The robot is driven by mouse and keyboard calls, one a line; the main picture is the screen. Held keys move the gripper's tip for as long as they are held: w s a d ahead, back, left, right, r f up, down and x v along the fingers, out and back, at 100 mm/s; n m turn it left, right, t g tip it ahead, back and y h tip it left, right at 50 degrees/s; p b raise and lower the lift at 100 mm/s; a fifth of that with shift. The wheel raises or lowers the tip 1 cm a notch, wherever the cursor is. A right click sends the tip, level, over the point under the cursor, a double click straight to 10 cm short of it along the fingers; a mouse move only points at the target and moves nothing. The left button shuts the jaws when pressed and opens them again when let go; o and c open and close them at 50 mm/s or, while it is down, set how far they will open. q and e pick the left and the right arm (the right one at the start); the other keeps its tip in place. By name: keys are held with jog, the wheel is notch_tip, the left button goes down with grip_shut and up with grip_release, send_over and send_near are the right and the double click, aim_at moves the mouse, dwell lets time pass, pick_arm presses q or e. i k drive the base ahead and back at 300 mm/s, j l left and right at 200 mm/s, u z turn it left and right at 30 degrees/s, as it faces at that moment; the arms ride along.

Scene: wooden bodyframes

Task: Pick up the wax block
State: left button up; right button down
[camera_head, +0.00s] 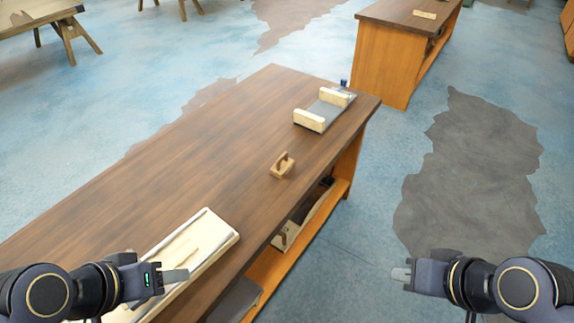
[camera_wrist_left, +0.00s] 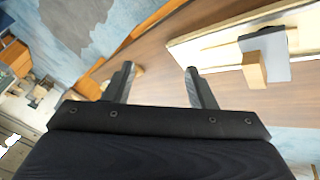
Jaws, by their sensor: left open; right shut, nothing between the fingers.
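I cannot tell for sure which object is the wax block. A small tan wooden piece with a raised handle (camera_head: 282,165) sits near the right edge of the brown workbench (camera_head: 190,155). Beyond it, a grey plate (camera_head: 327,108) carries two cream blocks, one (camera_head: 309,120) nearer and one (camera_head: 338,97) farther. In the left wrist view a tan block (camera_wrist_left: 254,70) touches a grey plate on a pale board. My left gripper (camera_head: 176,277) is over the near end of the bench; its two fingers (camera_wrist_left: 160,74) are apart and empty. My right gripper (camera_head: 401,274) is shut and empty, right of the bench.
A long pale board (camera_head: 222,236) lies along the near right of the bench. A lower shelf (camera_head: 267,268) under the bench holds items. Another bench (camera_head: 385,60) stands at the back right. The blue floor right of my bench is clear.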

aim_at(282, 165)
jog(key=u, duration=3.9)
jog(key=z, duration=3.4)
jog(key=i+l+u, duration=0.15)
jog(key=l+u, duration=0.15)
jog(key=i+l+u, duration=0.15)
jog(key=l+u, duration=0.15)
jog(key=i+l+u, duration=0.1)
jog(key=l+u, duration=0.15)
jog(key=l, duration=0.15)
jog(key=l+u, duration=0.3)
jog(key=i+l, duration=0.05)
jog(key=l, duration=0.05)
